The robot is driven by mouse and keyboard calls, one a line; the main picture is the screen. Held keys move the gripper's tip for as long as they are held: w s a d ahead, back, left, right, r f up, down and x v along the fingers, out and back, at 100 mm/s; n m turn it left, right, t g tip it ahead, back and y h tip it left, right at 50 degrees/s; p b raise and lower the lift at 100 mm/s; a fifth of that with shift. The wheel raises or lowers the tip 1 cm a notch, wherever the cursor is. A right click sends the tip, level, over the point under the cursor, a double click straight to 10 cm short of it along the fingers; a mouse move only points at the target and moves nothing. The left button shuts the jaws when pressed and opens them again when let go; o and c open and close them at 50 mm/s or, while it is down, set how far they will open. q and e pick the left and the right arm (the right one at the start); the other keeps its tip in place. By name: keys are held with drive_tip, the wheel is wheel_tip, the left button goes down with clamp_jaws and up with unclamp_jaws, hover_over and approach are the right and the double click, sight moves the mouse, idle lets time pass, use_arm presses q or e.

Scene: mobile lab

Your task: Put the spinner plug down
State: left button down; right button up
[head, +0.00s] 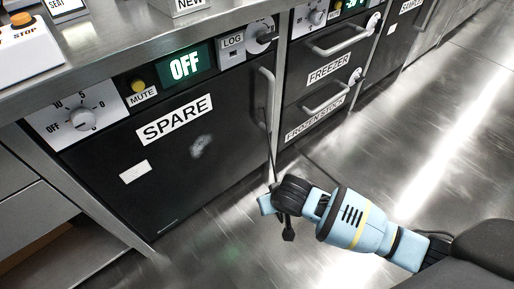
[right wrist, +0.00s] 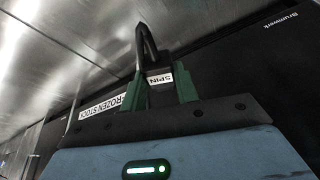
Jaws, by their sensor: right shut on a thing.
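The spinner plug (right wrist: 160,77) is a dark piece with a white label reading "SPIN", and a black cable loops up from it in the right wrist view. My right gripper (right wrist: 161,88) is shut on it, with a green finger on either side. In the head view my right gripper (head: 268,203) is held low in front of the cabinets, above the floor; its fingers and the plug cannot be made out clearly there. A thin dark line, perhaps the cable, runs up from it. My left gripper is not in view.
A black SPARE unit (head: 150,165) with a dial and a display reading OFF stands under the steel counter (head: 150,55). FREEZER (head: 328,68) and FROZEN STOCK (head: 315,122) drawers with protruding handles are to its right. The metal floor (head: 400,150) right of them is clear.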

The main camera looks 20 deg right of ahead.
wheel_tip(320, 180, up, 19)
drive_tip(key=s, duration=0.1)
drive_tip(key=s+d+r, duration=0.3)
drive_tip(key=s+r, duration=0.5)
drive_tip(key=r, duration=0.2)
drive_tip(key=shift+s+d, duration=0.25)
drive_tip(key=shift+s, duration=0.1)
